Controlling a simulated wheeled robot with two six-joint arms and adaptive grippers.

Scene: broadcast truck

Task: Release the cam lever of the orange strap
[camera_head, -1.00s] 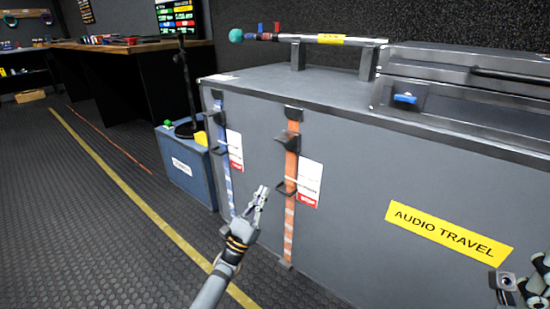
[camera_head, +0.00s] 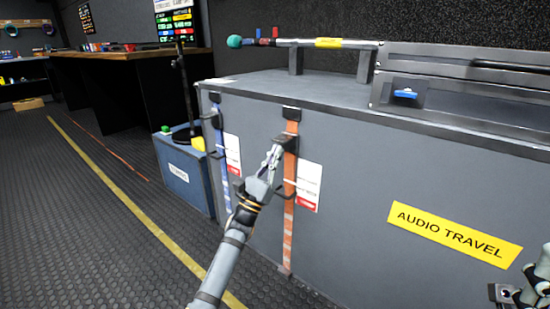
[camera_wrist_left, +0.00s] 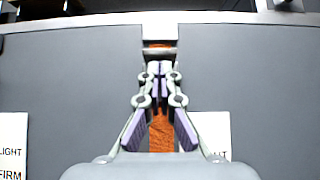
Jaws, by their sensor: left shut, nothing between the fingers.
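The orange strap (camera_head: 289,225) runs down the front of the grey case, with a dark anchor at its top edge. Its dark cam lever and buckle (camera_head: 312,144) sit on the upper part of the strap, partly behind my fingers. My left gripper (camera_head: 277,150) is at the strap beside the buckle, fingers shut with nothing between them. In the left wrist view the closed fingertips (camera_wrist_left: 157,68) lie in front of the orange strap (camera_wrist_left: 161,130) and cover most of the buckle. Whether they touch the lever I cannot tell. My right gripper (camera_head: 518,292) shows only in part at the lower right.
A blue strap (camera_head: 225,170) hangs left of the orange one. A blue box (camera_head: 185,175) stands left of the case. The floor at left is clear.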

